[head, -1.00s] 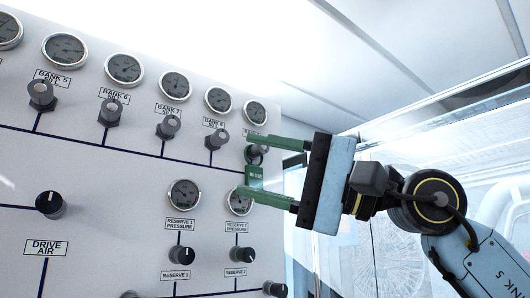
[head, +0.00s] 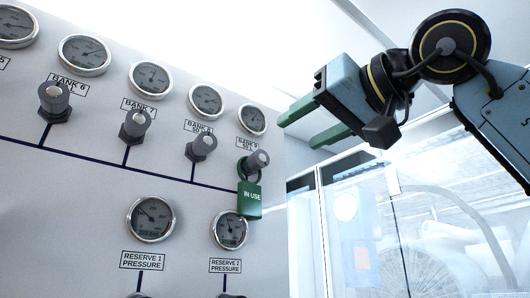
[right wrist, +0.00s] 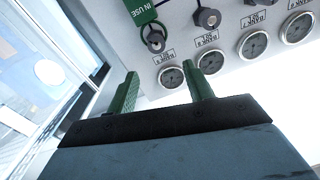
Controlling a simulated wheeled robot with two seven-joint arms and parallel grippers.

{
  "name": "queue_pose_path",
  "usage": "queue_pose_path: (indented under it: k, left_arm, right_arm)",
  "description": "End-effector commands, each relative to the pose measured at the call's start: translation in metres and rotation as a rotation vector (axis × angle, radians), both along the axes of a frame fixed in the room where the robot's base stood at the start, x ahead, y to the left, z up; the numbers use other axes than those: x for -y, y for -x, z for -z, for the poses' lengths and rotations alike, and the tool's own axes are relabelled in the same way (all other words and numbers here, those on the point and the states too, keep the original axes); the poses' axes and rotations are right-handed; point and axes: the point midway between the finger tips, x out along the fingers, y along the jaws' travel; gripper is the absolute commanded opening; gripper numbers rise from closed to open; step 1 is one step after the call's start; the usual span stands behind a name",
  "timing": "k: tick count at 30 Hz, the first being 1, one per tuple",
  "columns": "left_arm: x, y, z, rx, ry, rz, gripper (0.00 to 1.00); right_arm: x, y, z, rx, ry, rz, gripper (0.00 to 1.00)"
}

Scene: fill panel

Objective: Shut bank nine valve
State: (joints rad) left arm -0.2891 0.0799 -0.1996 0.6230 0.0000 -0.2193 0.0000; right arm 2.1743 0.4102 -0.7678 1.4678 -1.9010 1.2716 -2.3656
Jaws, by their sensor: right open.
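The bank nine valve (head: 257,161) is a grey knob at the right end of the upper valve row, below the BANK 9 label (head: 250,142). A green IN USE tag (head: 249,199) hangs at it, its loop around the valve's base. In the right wrist view the valve (right wrist: 154,40) and tag (right wrist: 140,12) are at the top. My right gripper (head: 303,128) is open and empty, up and right of the valve, clear of the panel; its green fingers also show in the right wrist view (right wrist: 160,72). My left gripper is not in view.
The bank 8 valve (head: 202,145) is just left. The bank 9 gauge (head: 252,120) is above the valve and the reserve 2 gauge (head: 231,229) below the tag. The panel ends right of bank nine, with glass (head: 430,210) beyond.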

Motion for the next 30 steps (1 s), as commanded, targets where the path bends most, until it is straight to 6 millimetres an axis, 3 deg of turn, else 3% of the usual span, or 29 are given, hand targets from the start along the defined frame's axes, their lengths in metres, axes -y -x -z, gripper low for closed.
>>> queue_pose_path:
  k: [1,3,5,8,12,15,27,30]
  left_arm:
    - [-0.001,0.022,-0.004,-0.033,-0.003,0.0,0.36]
    - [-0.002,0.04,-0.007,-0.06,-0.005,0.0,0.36]
    - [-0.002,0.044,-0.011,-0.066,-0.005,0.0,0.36]
    - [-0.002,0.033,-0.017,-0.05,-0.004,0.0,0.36]
    - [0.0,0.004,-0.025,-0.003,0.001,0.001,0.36]
    - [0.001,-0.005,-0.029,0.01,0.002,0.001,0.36]
    - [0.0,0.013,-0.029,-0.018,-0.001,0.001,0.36]
    - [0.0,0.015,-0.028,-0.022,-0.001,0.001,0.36]
  right_arm:
    - [-0.008,-0.011,0.0,-0.007,0.002,0.0,0.52]
    - [-0.019,-0.023,0.0,-0.009,0.002,-0.002,0.52]
    - [-0.027,-0.033,-0.001,-0.009,0.0,-0.002,0.52]
    - [-0.039,-0.049,-0.001,-0.008,0.0,-0.002,0.52]
    - [-0.054,-0.066,-0.001,-0.008,0.0,-0.002,0.52]
    - [-0.06,-0.075,-0.001,-0.006,-0.001,-0.001,0.52]
    - [-0.065,-0.082,0.001,-0.004,0.0,-0.001,0.52]
    - [-0.065,-0.081,0.001,-0.004,0.0,-0.001,0.41]
